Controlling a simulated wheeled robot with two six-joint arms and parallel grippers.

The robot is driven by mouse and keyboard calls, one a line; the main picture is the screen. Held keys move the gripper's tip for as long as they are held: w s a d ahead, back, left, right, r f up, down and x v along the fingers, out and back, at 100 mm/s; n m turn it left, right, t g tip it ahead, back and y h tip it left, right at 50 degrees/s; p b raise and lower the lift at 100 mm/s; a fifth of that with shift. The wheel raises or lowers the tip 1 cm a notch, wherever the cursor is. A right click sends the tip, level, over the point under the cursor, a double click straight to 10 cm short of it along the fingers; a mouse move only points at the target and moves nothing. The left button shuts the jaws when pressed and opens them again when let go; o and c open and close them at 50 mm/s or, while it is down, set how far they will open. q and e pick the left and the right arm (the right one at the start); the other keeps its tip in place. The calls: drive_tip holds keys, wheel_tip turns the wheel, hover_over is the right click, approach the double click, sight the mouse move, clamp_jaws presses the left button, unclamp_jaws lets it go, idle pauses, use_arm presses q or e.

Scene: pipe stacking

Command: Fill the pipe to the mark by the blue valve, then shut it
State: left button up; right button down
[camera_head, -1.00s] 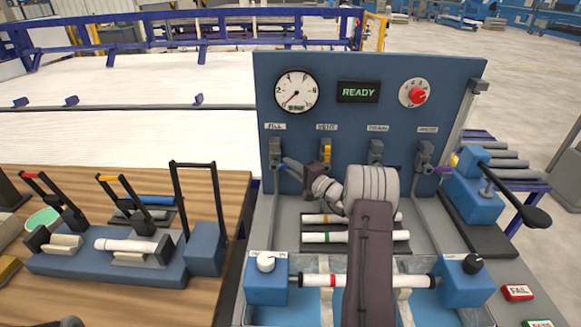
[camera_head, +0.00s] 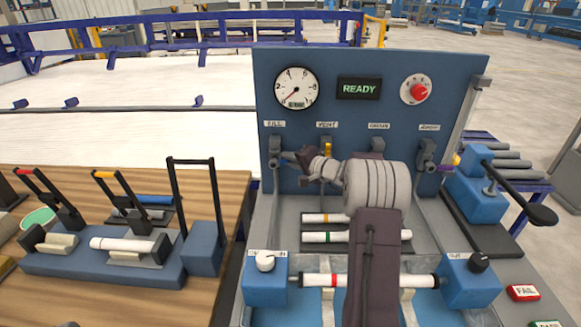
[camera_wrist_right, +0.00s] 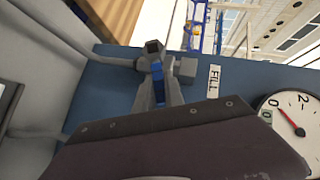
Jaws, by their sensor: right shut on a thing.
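My right gripper (camera_head: 297,158) is shut on the blue handle of the FILL valve, at the left of the blue panel. The blue handle (camera_wrist_right: 158,84) shows in the right wrist view, pointing from the valve body to my jaws, which partly hide it. In the head view the grip hides most of the handle. A white pipe (camera_head: 320,280) with a red band lies across the front between two blue end blocks; my arm covers its middle. The round gauge (camera_head: 296,88) has its needle low, near zero. My left gripper is not clearly in view.
The panel (camera_head: 220,0) display (camera_head: 359,89) reads READY. A red knob (camera_head: 418,91) is at its upper right. A yellow-handled valve (camera_head: 327,150) stands just right of my grip. Two banded pipes (camera_head: 325,237) lie behind the front pipe. A blue clamp fixture (camera_head: 110,262) sits on the wooden table at left.

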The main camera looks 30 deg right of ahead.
drive_tip(key=shift+w+a+r+n+g+h, duration=0.1)
drive_tip(key=shift+a+r+n+g+h, duration=0.2)
drive_tip(key=shift+r+n+g, duration=0.25)
drive_tip(key=shift+w+a+r+n+g+p, duration=0.1)
drive_tip(key=shift+r+n+g+p, duration=0.15)
drive_tip(key=shift+g+p, duration=0.2)
drive_tip(key=r+n+g+h+p, duration=0.1)
drive_tip(key=p, duration=0.1)
drive_tip(key=a+g+h+p, duration=0.1)
drive_tip(key=p, duration=0.2)
drive_tip(key=shift+w+r+n, duration=0.3)
drive_tip(key=shift+r+n, duration=0.05)
drive_tip(key=shift+n, duration=0.05)
drive_tip(key=h+p, duration=0.1)
drive_tip(key=p, duration=0.3)
drive_tip(key=a+r+n+g+h+p, duration=0.1)
drive_tip(key=p, duration=0.4)
drive_tip(key=shift+w+a, duration=0.1)
drive_tip(key=shift+w, duration=0.15)
drive_tip(key=n+g+h+p, duration=0.1)
drive_tip(key=p, duration=0.9)
drive_tip(key=w+a+g+h+p, duration=0.1)
drive_tip(key=p, duration=0.8)
drive_tip(key=shift+a+f+n+h+p, duration=0.15)
drive_tip(key=shift+n+h+p, duration=0.15)
drive_tip(key=shift+n+p, duration=0.1)
drive_tip(key=shift+a+f+p, duration=0.1)
drive_tip(key=shift+f+p, duration=0.25)
drive_tip(key=shift+p, duration=0.25)
